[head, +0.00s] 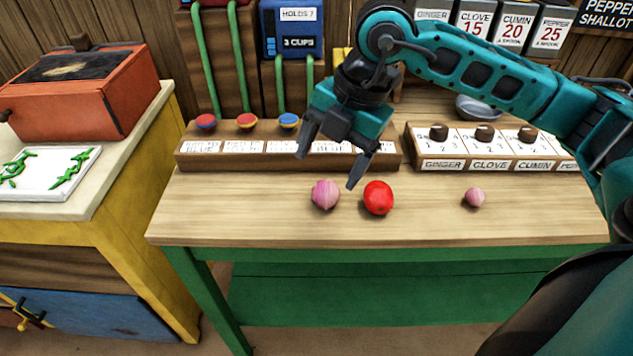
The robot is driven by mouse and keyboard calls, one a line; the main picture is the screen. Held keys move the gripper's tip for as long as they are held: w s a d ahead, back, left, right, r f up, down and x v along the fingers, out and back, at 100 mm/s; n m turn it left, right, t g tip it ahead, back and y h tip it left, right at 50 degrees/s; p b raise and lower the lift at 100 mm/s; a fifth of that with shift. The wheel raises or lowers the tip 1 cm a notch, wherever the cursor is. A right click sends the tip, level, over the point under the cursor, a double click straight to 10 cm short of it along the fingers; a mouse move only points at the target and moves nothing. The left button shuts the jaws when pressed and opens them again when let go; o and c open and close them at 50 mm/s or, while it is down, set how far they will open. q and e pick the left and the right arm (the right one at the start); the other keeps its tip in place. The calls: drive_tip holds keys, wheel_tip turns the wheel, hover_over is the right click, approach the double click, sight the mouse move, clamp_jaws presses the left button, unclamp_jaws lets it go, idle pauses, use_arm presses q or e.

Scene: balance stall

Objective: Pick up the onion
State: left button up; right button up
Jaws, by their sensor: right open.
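A round pink-purple bulb, which looks like the onion (325,194), rests on the wooden table top (240,215), left of a red tomato-like item (378,197). A smaller pink bulb (474,198), perhaps a shallot, lies farther right. My right gripper (328,171) comes in from the upper right with its fingers spread and empty. In the picture its fingertips lie just above the onion; how high they are above the table I cannot tell. My left gripper is out of view.
Behind the bulbs stand a labelled wooden rack with coloured knobs (247,121) and a spice rack with dark knobs (484,134). A grey bowl (478,107) sits behind. A red box (83,92) stands on the left counter. The table's front left is clear.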

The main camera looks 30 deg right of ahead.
sight(328, 185)
drive_tip(key=d+f, duration=0.1)
drive_tip(key=f, duration=0.1)
drive_tip(key=w+d+f+m+h, duration=0.1)
drive_tip(key=w+d+f+h, duration=0.1)
drive_tip(key=f, duration=0.1)
drive_tip(key=shift+w+f+t, duration=0.25)
drive_tip(key=shift+f+t, duration=0.05)
drive_tip(key=shift+f, duration=0.05)
drive_tip(key=shift+x, duration=2.9)
drive_tip(key=shift+w+a+r, duration=0.1)
drive_tip(key=shift+w+a, duration=0.05)
drive_tip(key=shift+w, duration=0.05)
drive_tip(key=c, duration=1.1)
drive_tip(key=shift+c, duration=0.2)
